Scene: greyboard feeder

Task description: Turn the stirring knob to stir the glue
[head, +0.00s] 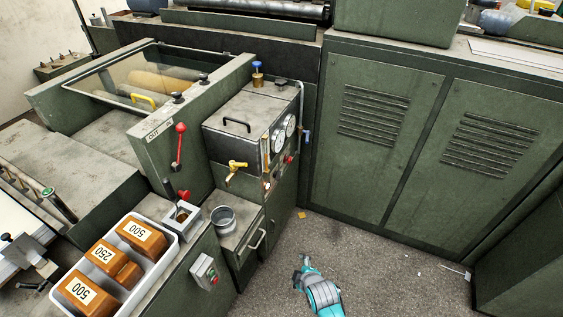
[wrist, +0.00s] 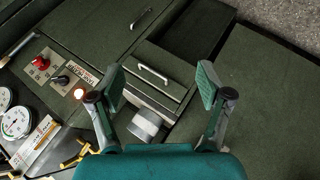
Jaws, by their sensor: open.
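The glue unit (head: 236,123) is a dark green box with a black handle on its lid, beside the roller section. A blue knob (head: 257,67) on a brass stem stands upright on its top; I cannot tell for certain that this is the stirring knob. In the wrist view, a black knob (wrist: 62,79) and a red knob (wrist: 40,62) sit on the panel at left. My gripper (wrist: 162,87) is open and empty, with its two fingers wide apart, touching nothing I can see. My teal arm (head: 322,295) shows low in the head view, over the floor.
Two round gauges (wrist: 16,122) and a yellow valve (head: 237,167) are on the unit's front. A metal pot (head: 225,220) stands on a ledge above a drawer handle. Red-knobbed levers (head: 181,128) stick out nearby. The floor (head: 380,260) is mostly clear.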

